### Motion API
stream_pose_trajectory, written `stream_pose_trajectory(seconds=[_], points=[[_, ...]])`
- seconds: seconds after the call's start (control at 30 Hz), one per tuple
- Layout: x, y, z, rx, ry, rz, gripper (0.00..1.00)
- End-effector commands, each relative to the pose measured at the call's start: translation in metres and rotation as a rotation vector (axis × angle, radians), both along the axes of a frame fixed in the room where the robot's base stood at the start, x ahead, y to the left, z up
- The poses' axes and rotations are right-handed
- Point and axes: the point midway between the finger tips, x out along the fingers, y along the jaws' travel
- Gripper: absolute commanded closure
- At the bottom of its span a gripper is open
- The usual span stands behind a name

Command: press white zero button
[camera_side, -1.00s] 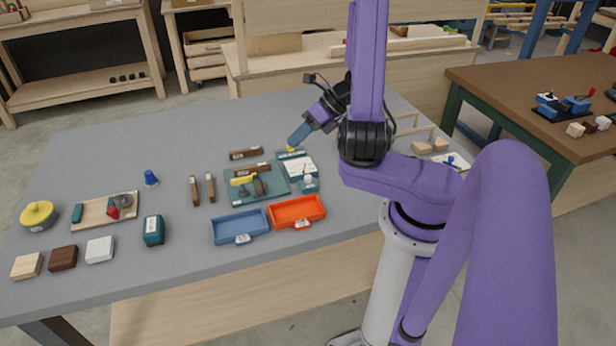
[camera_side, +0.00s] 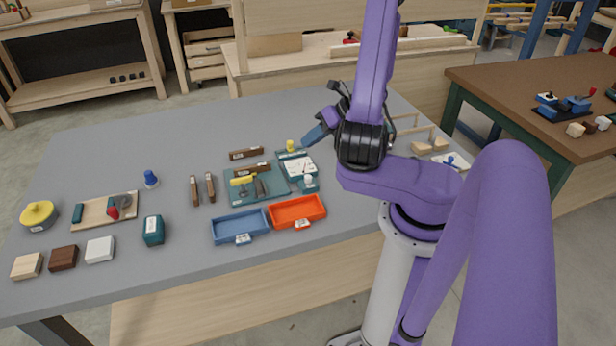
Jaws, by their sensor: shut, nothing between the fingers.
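The white button (camera_side: 308,181) is a small round knob on the teal base at the front right of a small panel with a white face (camera_side: 299,167). A yellow knob (camera_side: 291,146) stands at the back of the same panel. My gripper (camera_side: 307,142), with blue fingers, is shut and empty. It is in the air near the yellow knob, to its right, and behind the white button in the picture. It appears apart from both. Part of my gripper is hidden behind my own arm.
A teal board (camera_side: 257,194) with a yellow-handled tool lies left of the panel. A blue tray (camera_side: 240,226) and an orange tray (camera_side: 297,212) are in front. Brown bars (camera_side: 247,153) lie nearby. The grey table's (camera_side: 110,155) back left is clear.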

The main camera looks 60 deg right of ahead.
Motion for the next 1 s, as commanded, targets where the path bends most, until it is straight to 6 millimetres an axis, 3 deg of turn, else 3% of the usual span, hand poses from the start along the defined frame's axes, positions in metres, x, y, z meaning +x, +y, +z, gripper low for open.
stream_pose_trajectory(seconds=[0.6, 1.0], points=[[0.0, 0.001, -0.068, 0.003, 0.0, 0.003, 1.0], [0.0, 0.0, -0.083, -0.002, 0.001, 0.001, 1.0]])
